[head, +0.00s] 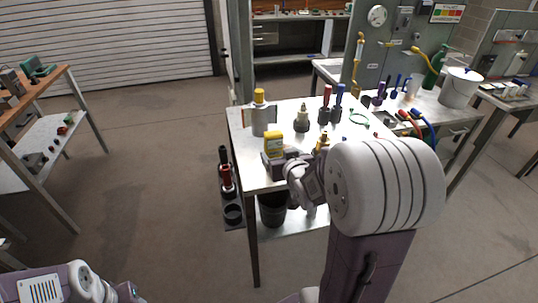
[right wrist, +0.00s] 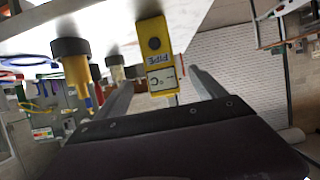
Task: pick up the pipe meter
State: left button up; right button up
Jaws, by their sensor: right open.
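The pipe meter (head: 274,145) is a small yellow box standing near the left front edge of the metal table. In the right wrist view the pipe meter (right wrist: 156,50) shows its "PIPE" label and a pale display, upside down. My right gripper (head: 271,160) is at the table's front edge, close to the meter.
A grey canister with a yellow cap (head: 259,113) stands just behind the meter. A dark-capped brass piece (right wrist: 75,65) is beside it in the wrist view. Several screwdrivers and pliers stand farther back. A tool holder (head: 232,195) hangs on the table's left side.

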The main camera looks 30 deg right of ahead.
jog(key=x, duration=0.3)
jog(key=shift+w+f, duration=0.1)
jog(key=shift+w, duration=0.05)
jog(key=x, duration=0.5)
jog(key=shift+w+f+b, duration=0.2)
jog(key=shift+w+b, duration=0.1)
jog(key=shift+s+r, duration=0.1)
jog(key=c, duration=1.7)
jog(key=shift+r, duration=0.6)
notch_tip(320, 180, up, 3)
jog(key=shift+r+p, duration=0.1)
jog(key=shift+p, duration=0.5)
jog(key=p, duration=0.4)
send_near(275, 138)
jog(key=d, duration=0.1)
jog(key=d+r, duration=0.1)
jog(key=d, duration=0.1)
jog(key=s+d+r, duration=0.1)
jog(key=shift+d, duration=0.3)
